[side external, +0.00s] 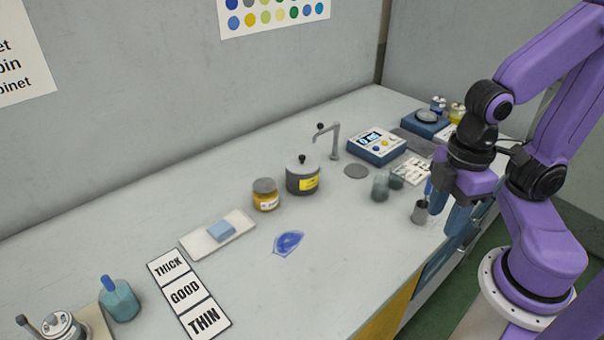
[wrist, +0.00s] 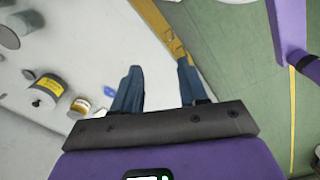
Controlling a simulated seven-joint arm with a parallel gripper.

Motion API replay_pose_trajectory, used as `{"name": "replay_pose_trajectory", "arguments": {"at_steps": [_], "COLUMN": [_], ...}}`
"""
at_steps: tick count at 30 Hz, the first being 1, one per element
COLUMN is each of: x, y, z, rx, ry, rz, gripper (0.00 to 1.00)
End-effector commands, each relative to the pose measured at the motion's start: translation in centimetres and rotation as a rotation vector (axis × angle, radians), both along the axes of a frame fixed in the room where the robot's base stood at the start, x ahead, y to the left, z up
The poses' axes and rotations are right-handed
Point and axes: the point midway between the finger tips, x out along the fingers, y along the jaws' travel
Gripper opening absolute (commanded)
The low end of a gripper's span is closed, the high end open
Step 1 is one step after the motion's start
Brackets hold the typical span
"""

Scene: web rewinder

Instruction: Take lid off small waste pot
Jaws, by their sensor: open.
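The small waste pot (side external: 303,184) is a dark grey cylinder with a yellow label, upright in the middle of the bench. Its grey lid (side external: 293,164) with a black knob (side external: 302,158) sits on top. The pot also shows at the left of the wrist view (wrist: 46,87). My gripper (side external: 444,206) is open at the bench's right front edge, well to the right of the pot. In the wrist view its blue fingers (wrist: 158,72) are apart with nothing between them. The fingers point down past the yellow bench edge.
An amber jar (side external: 265,195) stands close left of the pot, and a tap (side external: 335,142) behind it. A blue patch (side external: 288,242) lies in front.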

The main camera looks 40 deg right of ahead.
Motion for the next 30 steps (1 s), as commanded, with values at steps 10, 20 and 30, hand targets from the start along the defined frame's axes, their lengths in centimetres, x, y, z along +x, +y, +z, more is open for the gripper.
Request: {"name": "replay_pose_trajectory", "arguments": {"at_steps": [10,20,30], "x": [0.0,0.0,5.0], "y": [0.0,0.0,2.7], "z": [0.0,0.0,1.3], "rx": [0.0,0.0,-0.007], "ry": [0.0,0.0,-0.02], "rz": [0.0,0.0,-0.244], "gripper": [0.43,0.49,0.49]}}
